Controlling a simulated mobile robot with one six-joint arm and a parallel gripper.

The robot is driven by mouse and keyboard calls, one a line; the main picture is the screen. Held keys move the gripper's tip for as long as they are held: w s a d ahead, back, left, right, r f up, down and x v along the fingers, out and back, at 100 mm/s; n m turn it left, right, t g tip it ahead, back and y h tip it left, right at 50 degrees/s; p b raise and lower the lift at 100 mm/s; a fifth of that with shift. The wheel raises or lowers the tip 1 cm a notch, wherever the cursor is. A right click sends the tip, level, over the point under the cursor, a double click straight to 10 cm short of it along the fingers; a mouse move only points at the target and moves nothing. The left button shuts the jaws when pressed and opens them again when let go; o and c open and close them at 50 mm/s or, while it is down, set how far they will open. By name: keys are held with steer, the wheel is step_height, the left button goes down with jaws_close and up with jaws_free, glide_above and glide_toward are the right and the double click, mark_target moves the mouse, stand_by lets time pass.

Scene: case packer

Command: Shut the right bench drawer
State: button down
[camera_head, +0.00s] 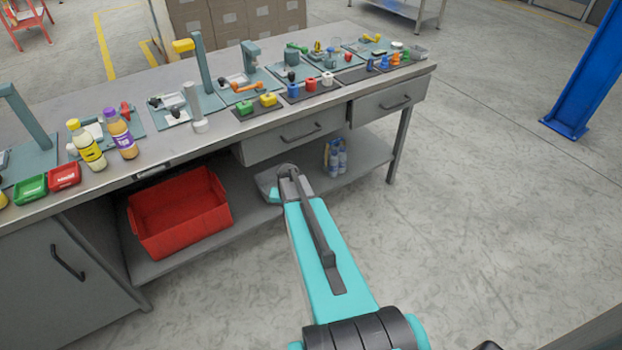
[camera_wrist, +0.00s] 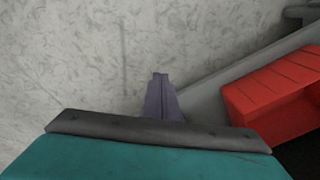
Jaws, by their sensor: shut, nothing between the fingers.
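The right bench drawer (camera_head: 392,102) is a grey front with a dark bar handle, under the right end of the bench top. It looks close to flush with the bench edge; I cannot tell whether a small gap is left. My gripper (camera_wrist: 160,76) is shut and empty in the wrist view, pointing down over the bare floor beside the lower shelf. In the head view my arm reaches toward the bench and hides the fingers. No drawer shows in the wrist view.
Another grey drawer (camera_head: 292,142) is left of the right one. A red crate (camera_head: 180,212) stands on the lower shelf, also in the wrist view (camera_wrist: 275,85). Bottles (camera_head: 336,160) stand on that shelf. The bench top holds several small items.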

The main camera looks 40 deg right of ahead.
steer(key=s+a+f+n+g, duration=0.1)
steer(key=s+a+f+n, duration=0.1)
steer(key=s+a+f, duration=0.3)
steer(key=s+a+n+g, duration=0.1)
steer(key=s+a, duration=0.1)
steer(key=a, duration=0.6)
steer(key=s+a+f+n+g, duration=0.2)
steer(key=s+a+n, duration=0.1)
steer(key=s+a, duration=0.5)
steer(key=s+a+f+n+g, duration=0.2)
steer(key=s+a, duration=0.5)
steer(key=s, duration=0.8)
steer(key=shift+s+a+f+n+g, duration=0.3)
steer(key=shift+a+f+n, duration=0.1)
steer(key=shift+f+n, duration=0.3)
